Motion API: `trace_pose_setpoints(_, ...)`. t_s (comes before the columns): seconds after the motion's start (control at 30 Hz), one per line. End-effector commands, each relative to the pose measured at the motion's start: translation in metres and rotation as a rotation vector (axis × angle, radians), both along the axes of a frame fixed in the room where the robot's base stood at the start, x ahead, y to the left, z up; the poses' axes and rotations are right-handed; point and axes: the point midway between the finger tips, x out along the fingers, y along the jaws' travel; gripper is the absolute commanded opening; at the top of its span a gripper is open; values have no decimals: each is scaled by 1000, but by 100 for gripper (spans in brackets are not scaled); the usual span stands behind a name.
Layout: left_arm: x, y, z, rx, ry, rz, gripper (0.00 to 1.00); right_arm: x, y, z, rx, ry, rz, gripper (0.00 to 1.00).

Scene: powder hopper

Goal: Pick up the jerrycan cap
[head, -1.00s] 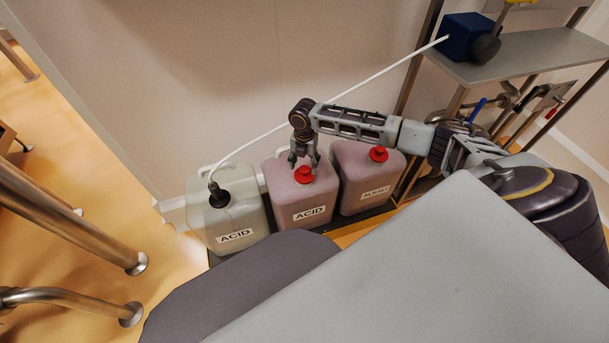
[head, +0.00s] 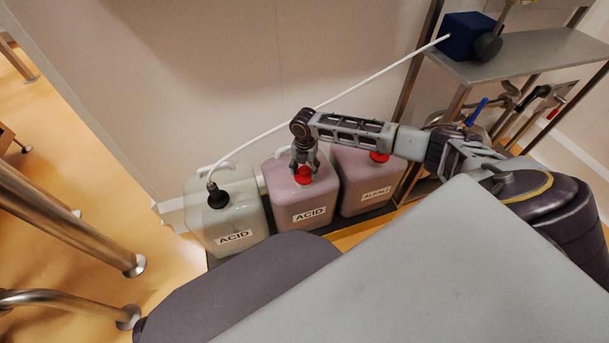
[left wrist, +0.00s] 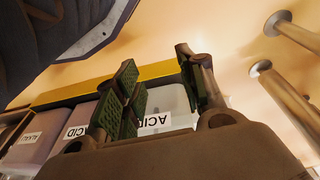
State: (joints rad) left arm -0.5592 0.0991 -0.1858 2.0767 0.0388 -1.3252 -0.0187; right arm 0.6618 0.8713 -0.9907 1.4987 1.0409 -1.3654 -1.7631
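Three jerrycans stand in a row. The middle pink one (head: 285,198), labelled ACID, has a red cap (head: 303,177) on its top. My right gripper (head: 304,168) reaches down over this cap, fingers spread on either side; whether they touch it is not clear. The pink ALKALI jerrycan (head: 358,190) on the right has its own red cap (head: 379,157), partly behind my arm. The pale ACID jerrycan (head: 232,215) on the left has a black fitting (head: 218,197) with a white hose. My left gripper (left wrist: 157,60) is open and empty in the left wrist view.
The white hose (head: 370,80) runs from the pale jerrycan up to a blue pump box (head: 466,36) on a steel shelf (head: 535,55). A wall stands behind the jerrycans. Steel legs (head: 75,222) stand at the left on the orange floor (head: 110,175).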

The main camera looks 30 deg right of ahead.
Motion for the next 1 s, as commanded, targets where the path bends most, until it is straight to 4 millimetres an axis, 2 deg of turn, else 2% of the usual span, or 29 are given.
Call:
trace_pose_setpoints(0.03, 0, 0, 0, 0, 0, 0, 40, 0, 0, 0, 0, 0, 0, 48)
trace_pose_setpoints(0.27, 0, 0, 0, 0, -1, 0, 40, 0, 0, 0, 0, 0, 0, 18)
trace_pose_setpoints(0.67, 1, 0, 1, 0, -3, 0, 40, 0, 0, 4, 0, 0, -1, 17)
trace_pose_setpoints(0.87, 1, 1, 0, 3, 1, 0, 40, 0, -1, 20, 1, -1, -1, 17)
trace_pose_setpoints(1.0, -3, 2, -8, 10, 17, 1, 40, 1, 0, 38, 1, -2, -1, 17)
